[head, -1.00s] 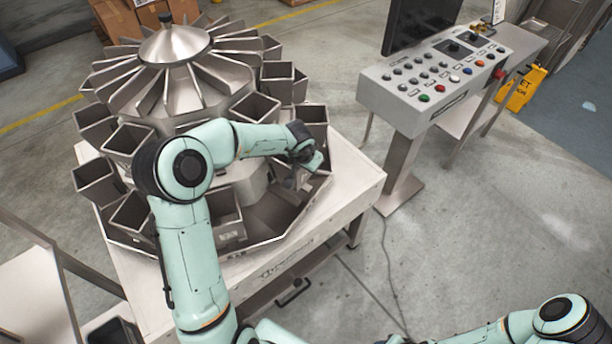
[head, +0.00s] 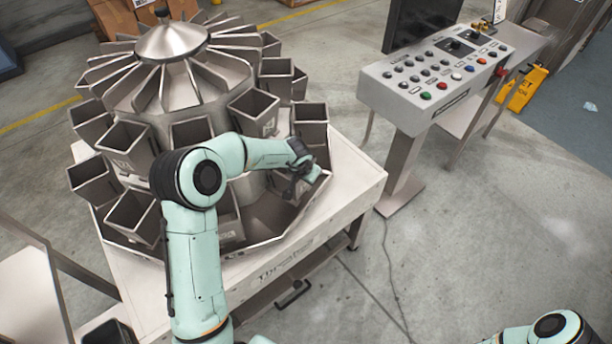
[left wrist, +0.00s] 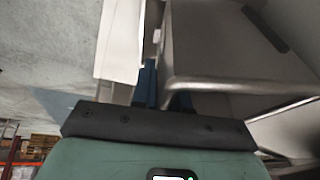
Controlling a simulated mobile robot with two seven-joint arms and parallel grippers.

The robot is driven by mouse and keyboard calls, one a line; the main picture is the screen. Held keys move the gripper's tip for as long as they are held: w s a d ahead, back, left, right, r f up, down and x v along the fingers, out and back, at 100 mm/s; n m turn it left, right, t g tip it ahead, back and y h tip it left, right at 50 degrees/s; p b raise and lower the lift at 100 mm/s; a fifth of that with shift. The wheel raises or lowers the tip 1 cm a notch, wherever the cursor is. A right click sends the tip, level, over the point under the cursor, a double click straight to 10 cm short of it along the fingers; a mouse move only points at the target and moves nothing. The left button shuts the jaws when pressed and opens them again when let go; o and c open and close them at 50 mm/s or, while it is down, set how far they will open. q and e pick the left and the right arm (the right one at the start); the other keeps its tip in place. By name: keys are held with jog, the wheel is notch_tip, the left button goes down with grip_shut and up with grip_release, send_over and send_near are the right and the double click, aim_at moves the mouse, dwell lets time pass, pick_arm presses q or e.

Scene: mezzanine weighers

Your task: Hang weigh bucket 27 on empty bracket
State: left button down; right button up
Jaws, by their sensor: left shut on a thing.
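My left gripper (head: 302,178) is at the front right of the round weigher, low beside a grey open-topped metal weigh bucket (head: 311,133). It is shut on what appears to be this bucket, which stands about upright with its opening up. In the left wrist view a large grey metal wall (left wrist: 225,50) fills the space just beyond the gripper (left wrist: 165,95). The number on the bucket cannot be read. I cannot make out the empty bracket or whether the bucket touches it. My right gripper is out of view; only part of that arm shows at lower right.
Similar buckets (head: 253,112) ring the weigher (head: 170,85) close by on the left. The weigher stands on a pale table (head: 350,180). A control console (head: 440,80) stands to the right, with clear floor between. A metal surface (head: 30,290) is at lower left.

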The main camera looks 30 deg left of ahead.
pick_arm(q)
jog(key=c, duration=1.2)
grip_release()
jog(key=shift+c, duration=0.2)
jog(key=shift+o, duration=0.6)
jog(key=shift+s, duration=0.2)
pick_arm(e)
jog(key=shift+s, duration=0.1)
pick_arm(q)
jog(key=shift+r, duration=0.3)
jog(key=p+v, duration=0.2)
jog(key=v, duration=0.9)
jog(key=shift+s+r, duration=0.2)
jog(key=shift+r, duration=0.05)
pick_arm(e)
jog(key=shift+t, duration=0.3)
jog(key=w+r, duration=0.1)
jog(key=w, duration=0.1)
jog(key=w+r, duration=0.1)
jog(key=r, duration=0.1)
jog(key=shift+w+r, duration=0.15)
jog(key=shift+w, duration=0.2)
pick_arm(q)
jog(key=shift+w, duration=0.1)
jog(key=shift+d, duration=0.1)
